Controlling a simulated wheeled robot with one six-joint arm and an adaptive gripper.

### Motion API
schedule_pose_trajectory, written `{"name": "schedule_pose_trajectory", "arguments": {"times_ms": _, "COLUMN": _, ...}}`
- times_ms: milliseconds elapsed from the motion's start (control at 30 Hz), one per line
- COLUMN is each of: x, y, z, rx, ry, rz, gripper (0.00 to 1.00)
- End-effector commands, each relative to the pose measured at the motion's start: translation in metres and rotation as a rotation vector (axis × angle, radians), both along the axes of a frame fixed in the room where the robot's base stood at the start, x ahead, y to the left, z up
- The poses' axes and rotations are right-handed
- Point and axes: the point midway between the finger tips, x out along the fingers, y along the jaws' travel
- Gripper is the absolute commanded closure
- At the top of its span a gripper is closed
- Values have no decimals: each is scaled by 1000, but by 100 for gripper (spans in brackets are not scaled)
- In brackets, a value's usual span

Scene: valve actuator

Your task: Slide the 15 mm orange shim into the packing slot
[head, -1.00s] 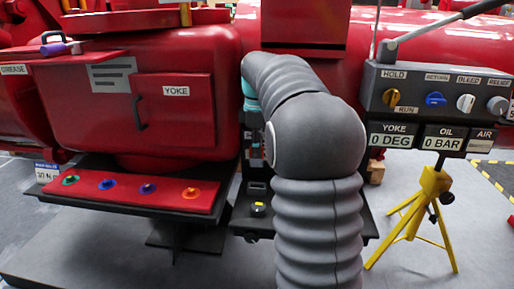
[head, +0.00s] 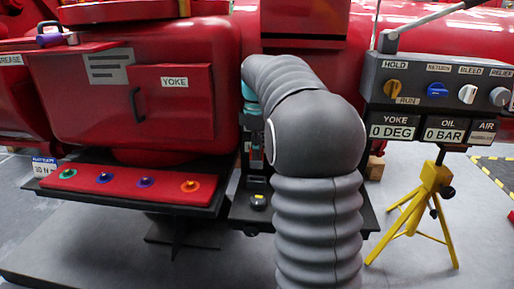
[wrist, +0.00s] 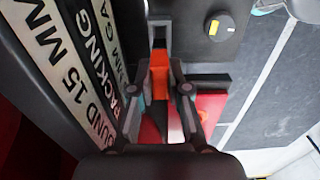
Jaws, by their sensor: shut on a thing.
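My gripper (wrist: 161,90) is seen from behind in the wrist view, with its fingers closed on an orange piece (wrist: 160,75), which looks like the shim. The piece lies between the fingertips and points towards a dark upright part (wrist: 160,28) beyond them. I cannot tell whether the piece touches that part or has entered a slot. A label plate (wrist: 88,60) reading "15 MM" and "PACKING" lies just left of the gripper. In the head view my arm hides the gripper and the shim.
A black knob with a yellow mark (wrist: 220,26) sits to the right of the fingertips. A red tray (head: 120,190) with several coloured discs stands at left. A control panel (head: 440,85) on a yellow tripod (head: 420,205) stands at right. The "YOKE" gauge reads 0 DEG.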

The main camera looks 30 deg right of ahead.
Motion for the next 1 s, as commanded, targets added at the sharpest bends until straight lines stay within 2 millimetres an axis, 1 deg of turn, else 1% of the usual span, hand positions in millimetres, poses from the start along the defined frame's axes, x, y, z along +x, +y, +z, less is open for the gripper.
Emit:
{"name": "schedule_pose_trajectory", "arguments": {"times_ms": 33, "x": 0, "y": 0, "z": -7, "rx": 0, "ry": 0, "rz": 0, "gripper": 100}}
{"name": "schedule_pose_trajectory", "arguments": {"times_ms": 100, "x": 0, "y": 0, "z": -13, "rx": 1, "ry": 1, "rz": 0, "gripper": 100}}
{"name": "schedule_pose_trajectory", "arguments": {"times_ms": 300, "x": 0, "y": 0, "z": -25, "rx": 0, "ry": 0, "rz": 0, "gripper": 100}}
{"name": "schedule_pose_trajectory", "arguments": {"times_ms": 1000, "x": 0, "y": 0, "z": -26, "rx": 0, "ry": 0, "rz": 0, "gripper": 100}}
